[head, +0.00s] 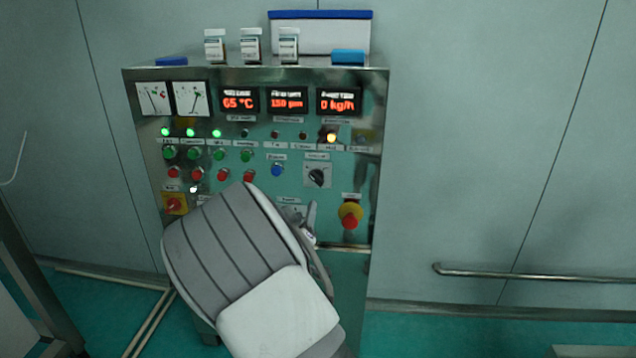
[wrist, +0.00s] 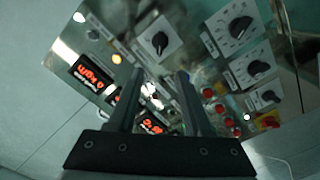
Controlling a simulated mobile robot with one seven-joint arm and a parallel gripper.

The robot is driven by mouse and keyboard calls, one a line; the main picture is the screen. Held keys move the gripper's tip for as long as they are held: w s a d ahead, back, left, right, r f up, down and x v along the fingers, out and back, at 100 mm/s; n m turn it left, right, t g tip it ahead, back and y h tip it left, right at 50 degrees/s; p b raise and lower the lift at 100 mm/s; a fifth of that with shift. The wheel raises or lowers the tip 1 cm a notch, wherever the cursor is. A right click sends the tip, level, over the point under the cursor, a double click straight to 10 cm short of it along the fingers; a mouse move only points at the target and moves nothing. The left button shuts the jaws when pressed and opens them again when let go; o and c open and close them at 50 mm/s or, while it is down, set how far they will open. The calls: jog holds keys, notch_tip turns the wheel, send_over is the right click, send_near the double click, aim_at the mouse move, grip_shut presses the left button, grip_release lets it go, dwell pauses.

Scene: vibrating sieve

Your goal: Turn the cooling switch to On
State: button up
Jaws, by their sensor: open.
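The control panel (head: 262,150) carries several rotary switches; their labels are too small to read, so I cannot tell which one is the cooling switch. One black knob on a light plate (head: 317,177) shows in the head view, right of the blue button. In the wrist view, a black knob (wrist: 160,41) lies just beyond my fingertips, and larger (wrist: 241,27) and smaller (wrist: 258,68) knobs lie to the right. My gripper (wrist: 159,74) is open and empty, pointing at the panel, with no visible contact. In the head view my arm hides the lower middle panel.
A red emergency button on yellow (head: 350,215) sits at the panel's lower right, and a yellow-red switch (head: 174,204) at lower left. Green and red buttons lie between. Bottles (head: 251,47) and boxes stand on top. A handrail (head: 530,274) runs along the right wall.

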aim_at(315, 180)
jog(key=w, duration=1.1)
jog(key=w+b, duration=0.1)
jog(key=w, duration=0.4)
jog(key=shift+w+d, duration=0.2)
jog(key=shift+d, duration=0.15)
jog(key=shift+c, duration=0.3)
grip_shut()
